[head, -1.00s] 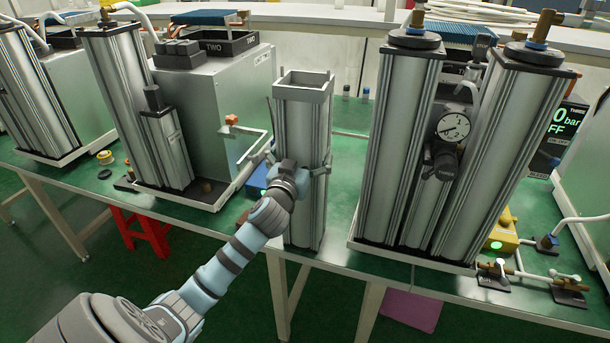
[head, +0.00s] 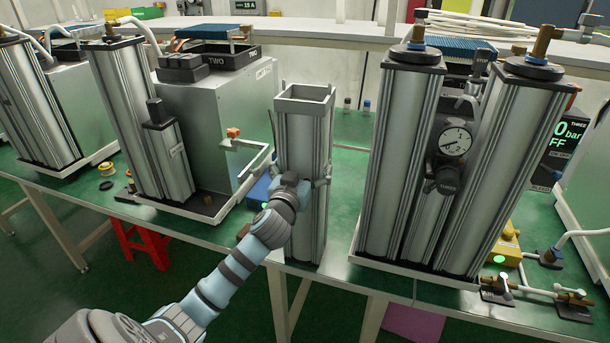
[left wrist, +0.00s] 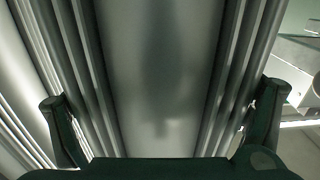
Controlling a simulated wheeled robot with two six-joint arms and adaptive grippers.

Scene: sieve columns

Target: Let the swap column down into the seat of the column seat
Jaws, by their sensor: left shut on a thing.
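The swap column (head: 305,130) is a tall, silver ribbed column with an open square frame at its top. It stands near upright in the middle of the head view. My left gripper (head: 301,187) is shut on it below mid-height, with a finger on each side. In the left wrist view the column's smooth face (left wrist: 160,80) fills the middle, between the fingertips. The column's foot is near the bench's front edge; I cannot tell whether it touches anything. I cannot make out the column seat for certain; part of the bench is hidden behind the column. My right gripper is not in view.
Left of the column are a white bracket (head: 247,157) with an orange knob and grey unit TWO (head: 215,110). On the right, two large columns (head: 400,150) with a gauge (head: 455,141) stand close by. Green bench (head: 345,175) shows in the gap between.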

